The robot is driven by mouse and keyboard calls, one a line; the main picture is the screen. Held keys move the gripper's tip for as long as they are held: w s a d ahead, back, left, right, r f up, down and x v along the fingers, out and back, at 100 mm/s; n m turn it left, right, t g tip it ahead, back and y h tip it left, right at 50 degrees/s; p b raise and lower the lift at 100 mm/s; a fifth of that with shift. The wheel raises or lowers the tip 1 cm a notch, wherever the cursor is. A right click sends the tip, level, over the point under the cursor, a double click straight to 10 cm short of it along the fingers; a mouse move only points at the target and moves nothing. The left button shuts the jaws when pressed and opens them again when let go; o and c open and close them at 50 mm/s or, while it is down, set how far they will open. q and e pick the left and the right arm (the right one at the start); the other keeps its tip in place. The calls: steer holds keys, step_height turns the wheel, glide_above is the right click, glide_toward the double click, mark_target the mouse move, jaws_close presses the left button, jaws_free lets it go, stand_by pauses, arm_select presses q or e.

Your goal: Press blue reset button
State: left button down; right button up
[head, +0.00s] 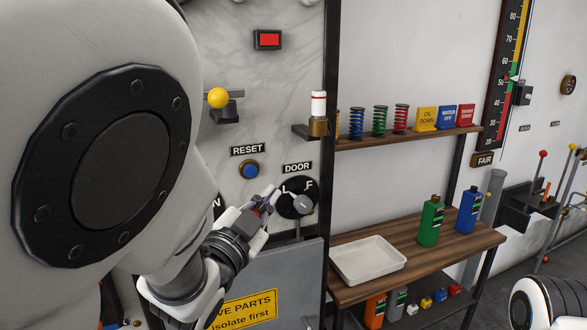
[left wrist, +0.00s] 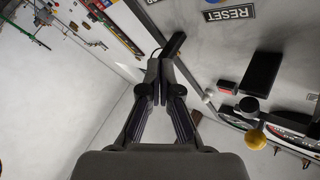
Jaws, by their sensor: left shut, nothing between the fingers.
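The blue reset button (head: 249,170) sits in a brass-coloured ring on the pale wall panel, just under the RESET label (head: 248,150). My left gripper (head: 270,194) is in front of the panel, below and slightly right of the button in the head view, beside the DOOR dial (head: 297,198). I cannot tell its distance from the panel. In the left wrist view its fingers (left wrist: 165,72) are shut with nothing between them. The RESET label (left wrist: 230,13) shows there at the top; the button's face is not clearly in that view. My right gripper is not in view.
A yellow ball knob (head: 218,97) and a red lamp (head: 268,39) are above the button. A white-topped brass fitting (head: 318,112) juts out by the dark post. A grey door (head: 280,280) lies below. Shelves with a tray (head: 368,259) stand right.

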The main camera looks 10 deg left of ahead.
mark_target(251, 171)
arm_select(q)
steer(key=shift+w+f, duration=0.1)
steer(key=shift+w+a+p, duration=0.15)
steer(key=shift+w+a, duration=0.65)
steer(key=shift+w, duration=0.4)
steer(key=shift+w+a+p, duration=0.1)
steer(key=shift+w+a, duration=0.75)
steer(key=shift+w, duration=0.35)
steer(key=shift+w+a+p, duration=0.15)
steer(key=shift+w+a, duration=0.65)
steer(key=shift+w, duration=0.4)
steer(key=shift+w+a, duration=0.25)
steer(key=shift+w, duration=0.1)
